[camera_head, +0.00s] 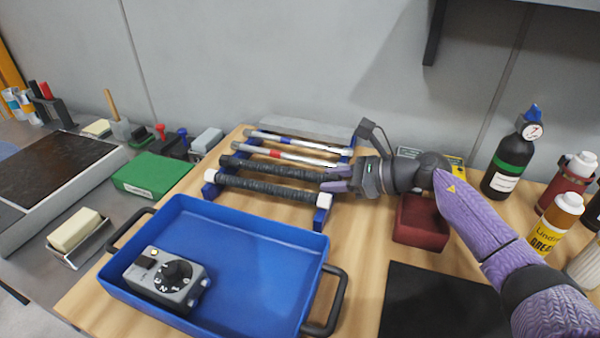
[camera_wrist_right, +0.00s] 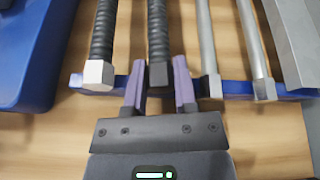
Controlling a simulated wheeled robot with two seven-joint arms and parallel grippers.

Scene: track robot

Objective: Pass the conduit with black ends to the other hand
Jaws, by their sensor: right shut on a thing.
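The conduit with black ends (camera_head: 270,168) is a dark ribbed tube lying across the blue rack (camera_head: 322,216). It also shows in the right wrist view (camera_wrist_right: 158,35), with its black end cap between the fingers. My right gripper (camera_head: 333,180) is shut on it near its right end, and the purple fingers (camera_wrist_right: 160,68) sit on either side of it. I cannot tell whether the tube is lifted off the rack. My left gripper is not in view.
Beside it are a ribbed conduit with white ends (camera_head: 262,189) and two grey tubes with red (camera_head: 285,154) and blue (camera_head: 298,141) bands. A blue tray (camera_head: 255,235) holding a dial box (camera_head: 168,280) stands in front. A red box (camera_head: 420,222) and bottles (camera_head: 511,160) are at right.

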